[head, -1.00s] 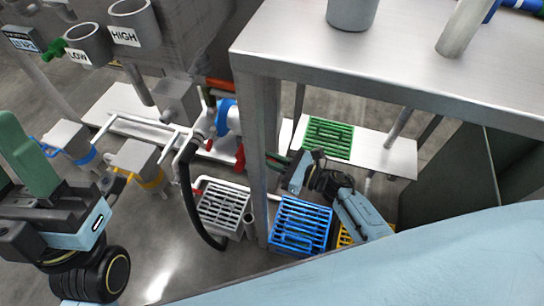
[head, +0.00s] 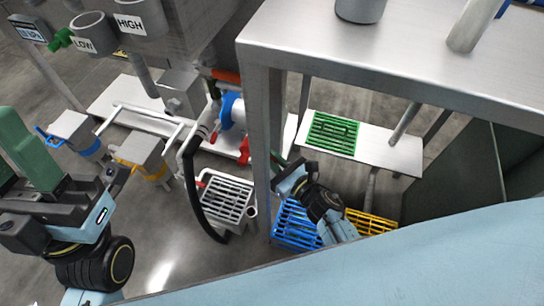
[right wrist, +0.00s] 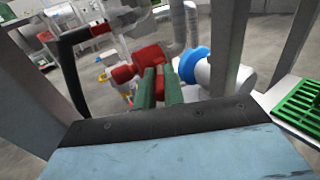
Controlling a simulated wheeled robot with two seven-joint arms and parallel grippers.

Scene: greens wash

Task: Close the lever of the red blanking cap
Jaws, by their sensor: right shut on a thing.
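The red blanking cap (head: 244,150) sits at the pipe end left of the steel table leg, beside a blue ring. In the right wrist view the red cap (right wrist: 151,57) shows just beyond my fingertips. My right gripper (right wrist: 161,82) has its green fingers close together on a red piece, which looks like the cap's lever; the fingers hide most of it. In the head view my right gripper (head: 280,163) is partly hidden behind the table leg. My left gripper (head: 16,160) is at the left edge, its green fingers apart and away from the cap, partly cut off.
The steel table (head: 400,60) and its leg (head: 262,140) stand close to my right arm. A black hose (head: 190,185) hangs left of the cap. White (head: 225,200), blue (head: 297,225), yellow (head: 370,222) and green (head: 333,134) grates lie around and below.

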